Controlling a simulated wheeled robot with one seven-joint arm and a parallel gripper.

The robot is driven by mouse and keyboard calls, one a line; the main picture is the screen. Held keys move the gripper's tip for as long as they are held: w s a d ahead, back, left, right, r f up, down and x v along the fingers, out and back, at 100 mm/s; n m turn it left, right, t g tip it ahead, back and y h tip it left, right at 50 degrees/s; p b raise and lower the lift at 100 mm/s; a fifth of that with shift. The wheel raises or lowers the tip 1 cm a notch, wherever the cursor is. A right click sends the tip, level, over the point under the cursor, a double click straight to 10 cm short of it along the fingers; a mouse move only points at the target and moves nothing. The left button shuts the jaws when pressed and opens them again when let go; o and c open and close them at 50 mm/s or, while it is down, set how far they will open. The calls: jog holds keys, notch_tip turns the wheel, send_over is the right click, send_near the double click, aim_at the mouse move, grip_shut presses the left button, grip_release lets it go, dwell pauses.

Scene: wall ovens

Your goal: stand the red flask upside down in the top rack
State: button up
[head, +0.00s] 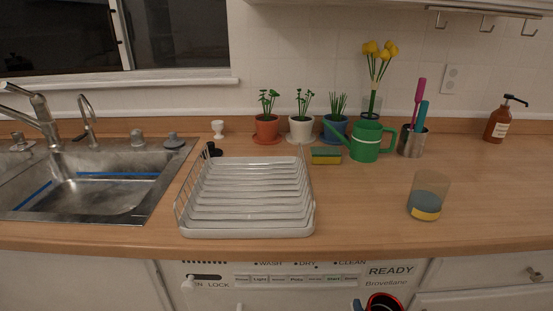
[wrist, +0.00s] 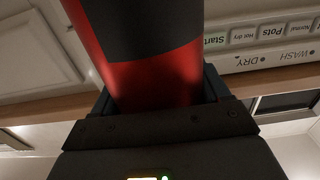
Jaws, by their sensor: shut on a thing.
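The red flask (wrist: 155,85) is red with a dark band and fills the middle of the wrist view. My gripper (wrist: 160,100) is shut on it, with a finger on each side. In the head view only the round end of the red flask (head: 385,302) shows at the bottom edge, low in front of the dishwasher. It seems to point upward, with a dark inside. Its lower part is out of frame. The dishwasher front (head: 290,280) appears shut, and no rack inside it shows. A white dish rack (head: 245,232) stands empty on the counter.
The sink (head: 100,185) is at the left. A glass (head: 428,196) with a sponge in or behind it stands at the right. A green watering can (head: 372,143), a sponge (head: 326,156) and potted plants line the back. The counter's right front is clear.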

jog(key=m+b, duration=0.2)
jog(key=m, duration=0.1)
jog(key=shift+f, duration=0.2)
jog(key=m+b, duration=0.1)
jog(key=m, duration=0.4)
jog(key=shift+r, duration=0.15)
jog(key=shift+r+m, duration=0.1)
jog(key=shift+m, duration=0.4)
jog(key=m+b, duration=0.1)
jog(key=m, duration=0.3)
jog(key=shift+d+b, duration=0.1)
jog(key=shift+b, duration=0.25)
jog(key=m, duration=0.4)
jog(key=shift+m+b, duration=0.3)
jog(key=shift+m, duration=0.4)
